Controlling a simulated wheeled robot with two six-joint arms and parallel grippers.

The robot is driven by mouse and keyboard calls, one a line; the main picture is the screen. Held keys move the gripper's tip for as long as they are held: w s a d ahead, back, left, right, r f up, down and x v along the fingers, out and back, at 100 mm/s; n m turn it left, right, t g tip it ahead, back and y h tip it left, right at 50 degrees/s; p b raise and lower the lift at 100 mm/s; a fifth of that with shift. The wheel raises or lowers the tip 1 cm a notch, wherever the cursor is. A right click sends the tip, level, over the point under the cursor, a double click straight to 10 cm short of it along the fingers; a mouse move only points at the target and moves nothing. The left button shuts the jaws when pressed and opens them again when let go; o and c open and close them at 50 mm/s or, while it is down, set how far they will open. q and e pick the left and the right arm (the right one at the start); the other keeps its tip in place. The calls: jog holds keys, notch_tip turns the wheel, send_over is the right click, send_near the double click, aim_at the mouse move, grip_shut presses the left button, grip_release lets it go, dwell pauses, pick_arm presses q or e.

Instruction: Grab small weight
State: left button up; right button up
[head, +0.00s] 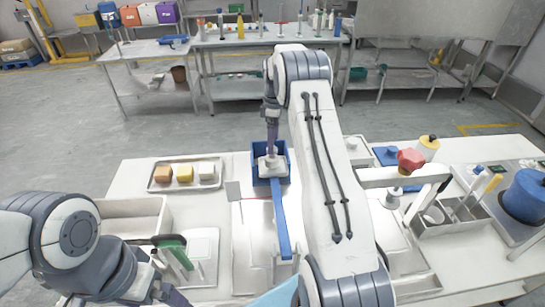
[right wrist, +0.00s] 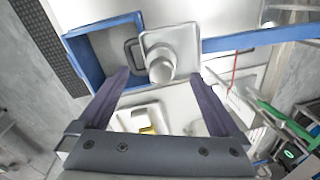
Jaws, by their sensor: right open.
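My right gripper (head: 271,152) reaches down over a blue tray (head: 257,180) in the head view. In the right wrist view its two fingers (right wrist: 161,75) are apart, with nothing gripped. A pale square block with a round knob (right wrist: 160,69), which looks like a weight, shows between the fingertips at the edge of the blue tray (right wrist: 78,60). In the head view this block (head: 272,165) is partly hidden by the gripper. Whether the fingers touch the knob is unclear. My left gripper (head: 172,296) is at the lower left, mostly cut off by the frame's bottom edge.
A long blue bar (head: 281,222) runs from the tray toward me. A metal tray (head: 217,184) with coloured blocks stands left. A red knob (head: 410,159) on a white arm, a grey bin (head: 450,225) and a blue pot (head: 526,197) stand right.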

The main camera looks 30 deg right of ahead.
jog(key=shift+s+a+f+p, duration=0.1)
jog(key=shift+a+f+p, duration=0.05)
jog(key=shift+f+p, duration=0.25)
jog(key=f, duration=0.1)
jog(key=f+p, duration=0.1)
jog(key=f, duration=0.1)
jog(key=shift+s+a+f+p, duration=0.15)
jog(key=shift+s+f+p, duration=0.1)
jog(key=shift+p, duration=0.1)
jog(key=shift+f, duration=0.4)
jog(key=shift+r, duration=0.1)
grip_shut()
